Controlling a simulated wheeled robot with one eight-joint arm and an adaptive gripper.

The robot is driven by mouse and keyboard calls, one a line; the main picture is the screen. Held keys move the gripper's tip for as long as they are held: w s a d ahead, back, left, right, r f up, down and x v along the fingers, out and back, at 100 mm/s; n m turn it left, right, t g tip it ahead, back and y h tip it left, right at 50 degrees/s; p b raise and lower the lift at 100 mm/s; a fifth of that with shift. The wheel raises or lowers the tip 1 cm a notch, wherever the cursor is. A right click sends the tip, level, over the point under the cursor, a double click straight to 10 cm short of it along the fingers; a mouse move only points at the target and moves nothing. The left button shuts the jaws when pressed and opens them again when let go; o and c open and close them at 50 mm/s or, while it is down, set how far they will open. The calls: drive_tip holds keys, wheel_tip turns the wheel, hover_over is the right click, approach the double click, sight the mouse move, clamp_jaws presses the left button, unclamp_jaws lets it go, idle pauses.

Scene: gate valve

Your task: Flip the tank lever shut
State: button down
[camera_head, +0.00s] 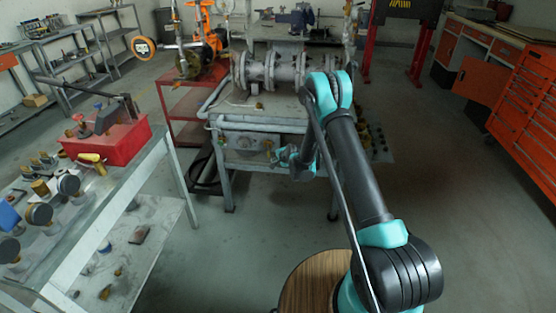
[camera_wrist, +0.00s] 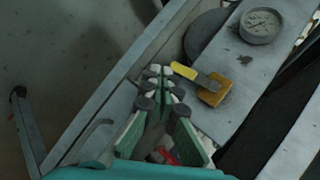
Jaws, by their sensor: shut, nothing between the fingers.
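In the wrist view a flat lever with a yellow handle end (camera_wrist: 184,70) runs right and down to a brass-coloured valve body (camera_wrist: 214,92). My gripper (camera_wrist: 161,72) is shut and empty, its pale fingertips just left of the yellow end. I cannot tell whether they touch it. In the head view my gripper (camera_head: 281,154) is low in front of the pipe bench, by its front panel. There I cannot make out the lever clearly; my gripper and arm cover part of that area.
A round gauge (camera_wrist: 262,24) sits above and right of the lever. The pipe bench (camera_head: 225,140) carries large flanged pipes (camera_head: 274,70). A grey table (camera_head: 125,168) with a red bin (camera_head: 110,139) stands at left. Orange drawers (camera_head: 527,90) stand at right.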

sight(269, 157)
drive_tip(key=shift+w+a+f, duration=0.15)
drive_tip(key=shift+w+a, duration=0.4)
drive_tip(key=shift+w, duration=0.4)
drive_tip(key=shift+w+a+f, duration=0.1)
drive_tip(key=shift+w+a, duration=0.45)
drive_tip(key=shift+w, duration=0.35)
drive_tip(key=shift+w+a, duration=0.3)
drive_tip(key=shift+a, duration=0.1)
drive_tip(key=shift+r, duration=0.1)
drive_tip(key=shift+r, duration=0.65)
